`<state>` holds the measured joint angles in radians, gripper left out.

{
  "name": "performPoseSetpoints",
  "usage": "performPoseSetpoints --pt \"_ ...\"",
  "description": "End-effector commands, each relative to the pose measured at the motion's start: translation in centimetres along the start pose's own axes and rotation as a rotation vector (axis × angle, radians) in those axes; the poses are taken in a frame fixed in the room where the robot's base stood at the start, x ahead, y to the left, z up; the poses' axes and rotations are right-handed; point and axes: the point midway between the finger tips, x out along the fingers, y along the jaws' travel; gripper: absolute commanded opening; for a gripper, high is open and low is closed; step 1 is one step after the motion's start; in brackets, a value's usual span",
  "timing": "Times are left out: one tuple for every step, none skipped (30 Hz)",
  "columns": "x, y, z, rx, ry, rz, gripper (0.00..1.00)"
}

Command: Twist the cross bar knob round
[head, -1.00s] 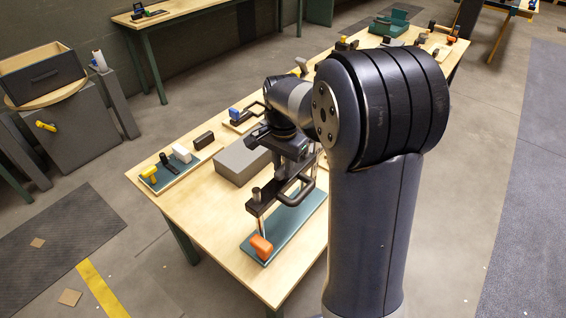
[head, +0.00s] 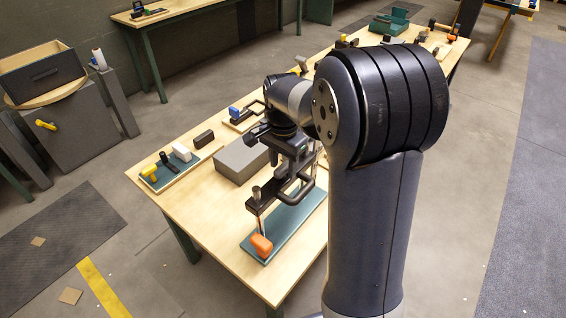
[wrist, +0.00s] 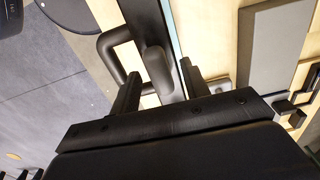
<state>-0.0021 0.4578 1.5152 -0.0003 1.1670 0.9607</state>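A black cross bar (head: 263,204) stands on posts above a teal base plate (head: 285,228) on the wooden bench. A dark U-shaped handle sticks out from its right side and also shows in the wrist view (wrist: 113,48). In the wrist view a rounded, oblong dark grey knob (wrist: 157,70) sits on the bar. My gripper (wrist: 160,82) is open, with one finger on each side of the knob. I cannot tell whether either finger touches it.
An orange handle (head: 262,245) sits at the near end of the base plate. A grey block (head: 240,160) stands left of the fixture. A board (head: 160,183) with yellow, black and white pieces lies farther left. Bare bench lies left of the plate.

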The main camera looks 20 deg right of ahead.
Motion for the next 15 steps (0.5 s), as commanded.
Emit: performPoseSetpoints --pt "0.0 0.0 0.0 0.0 0.0 0.001 0.44" --pt "0.0 0.0 0.0 0.0 -0.001 0.001 0.44" --pt "0.0 0.0 0.0 0.0 -0.001 0.001 0.44" --pt "0.0 0.0 0.0 -0.001 -0.001 0.001 0.44" --pt "0.0 0.0 0.0 -0.001 -0.001 0.001 0.44" --pt "-0.1 0.0 0.0 -0.001 -0.001 0.001 0.44" --pt "-0.2 0.0 0.0 -0.001 -0.001 0.0 0.44" --pt "-0.4 0.0 0.0 -0.001 0.0 0.0 0.44" --pt "-0.7 0.0 0.0 -0.001 0.001 -0.001 0.44" --pt "-1.1 -0.1 0.0 -0.001 0.001 -0.002 0.44" --pt "-1.5 0.0 0.0 -0.001 0.001 -0.001 0.44" --pt "-2.2 -0.1 0.0 -0.001 0.002 -0.003 0.44" --pt "-2.8 -0.1 0.0 -0.001 0.002 -0.003 0.44" --pt "-3.4 -0.1 0.0 -0.001 0.003 -0.004 0.44" --pt "-4.2 -0.1 -0.1 -0.001 0.003 -0.004 0.44"
